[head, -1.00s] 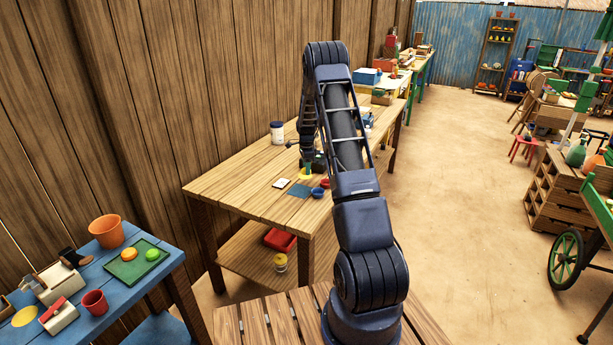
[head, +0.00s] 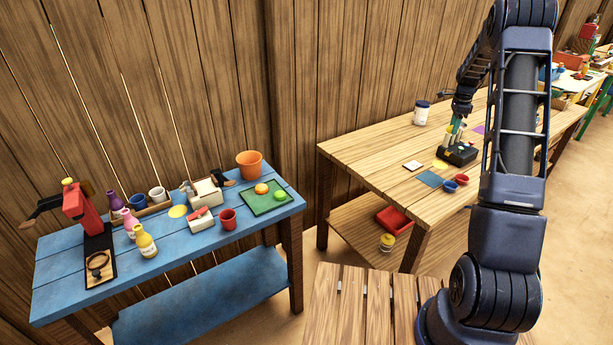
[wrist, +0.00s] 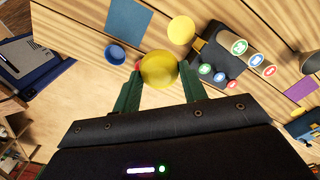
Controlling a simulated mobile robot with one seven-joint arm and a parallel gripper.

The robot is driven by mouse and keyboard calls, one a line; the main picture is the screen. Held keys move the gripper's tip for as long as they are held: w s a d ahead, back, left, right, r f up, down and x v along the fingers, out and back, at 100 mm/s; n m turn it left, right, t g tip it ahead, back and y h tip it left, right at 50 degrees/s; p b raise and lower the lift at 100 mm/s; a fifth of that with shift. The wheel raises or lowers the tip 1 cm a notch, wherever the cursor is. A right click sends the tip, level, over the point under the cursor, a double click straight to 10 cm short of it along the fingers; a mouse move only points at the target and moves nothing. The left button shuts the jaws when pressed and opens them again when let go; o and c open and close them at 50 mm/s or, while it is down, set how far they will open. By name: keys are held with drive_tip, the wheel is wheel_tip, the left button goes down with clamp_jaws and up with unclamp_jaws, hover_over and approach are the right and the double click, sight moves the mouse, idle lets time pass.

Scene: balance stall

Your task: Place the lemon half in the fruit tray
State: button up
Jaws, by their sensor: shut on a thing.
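My gripper (wrist: 159,83) is shut on the yellow lemon half (wrist: 159,69), which sits between the green fingertips in the wrist view. In the head view my gripper (head: 457,127) is over the wooden table, and the lemon half is too small there to make out clearly. The fruit tray appears to be the green tray (head: 254,208) at the right end of the blue table. An orange fruit (head: 261,189) and a green fruit (head: 280,195) lie in it. My gripper is well to the right of this tray, at the other table.
On the wooden table (head: 385,150) are a black box (wrist: 221,62) with coloured round tops, a yellow disc (wrist: 181,30), a blue square (wrist: 128,18) and a blue bowl (wrist: 115,54). An orange pot (head: 249,164) and red cup (head: 228,219) flank the tray. A gap separates the tables.

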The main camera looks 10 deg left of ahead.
drive_tip(key=s+a+r+n, duration=0.1)
drive_tip(key=s+a+n, duration=0.2)
drive_tip(key=a, duration=1.1)
drive_tip(key=s+a+n, duration=0.3)
drive_tip(key=a, duration=1.1)
drive_tip(key=s+a+r+n, duration=0.1)
drive_tip(key=s+a+n, duration=0.25)
drive_tip(key=a, duration=1.05)
drive_tip(key=n, duration=0.9)
hover_over(261, 205)
wheel_tip(261, 205, down, 19)
drive_tip(key=shift+w, duration=0.1)
drive_tip(key=shift+f, duration=0.15)
drive_tip(key=o, duration=0.9)
drive_tip(key=shift+o, duration=0.2)
